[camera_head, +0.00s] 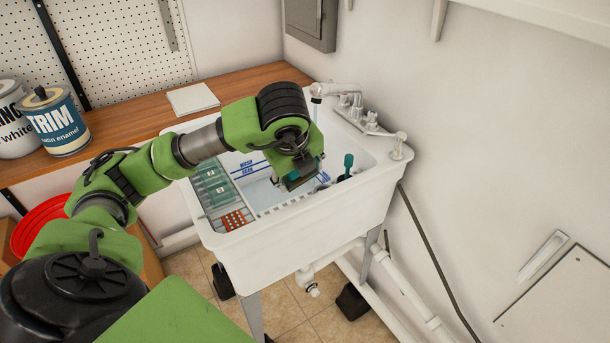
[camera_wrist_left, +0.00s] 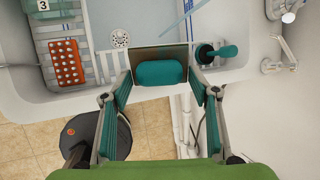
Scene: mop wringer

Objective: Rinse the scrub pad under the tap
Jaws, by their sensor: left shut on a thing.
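My left gripper (camera_head: 297,182) reaches down into the white sink. In the left wrist view its fingers (camera_wrist_left: 160,88) are closed on the teal grip of the scrub pad (camera_wrist_left: 160,72), which has a flat brownish plate behind it. In the head view the pad is mostly hidden by the gripper. The white tap (camera_head: 340,90) is on the sink's back rim, its spout above and beyond the gripper. A thin pale blue streak shows below the spout; I cannot tell for sure if it is running water. The sink (camera_head: 262,247) has blue printed lines inside.
A dark teal-handled tool (camera_head: 347,165) stands right of the gripper in the sink. An orange-red dotted piece (camera_head: 232,219) and numbered green compartments (camera_head: 212,187) lie on the left side. Paint cans (camera_head: 57,122) and a pale tile (camera_head: 192,98) sit on the wooden counter.

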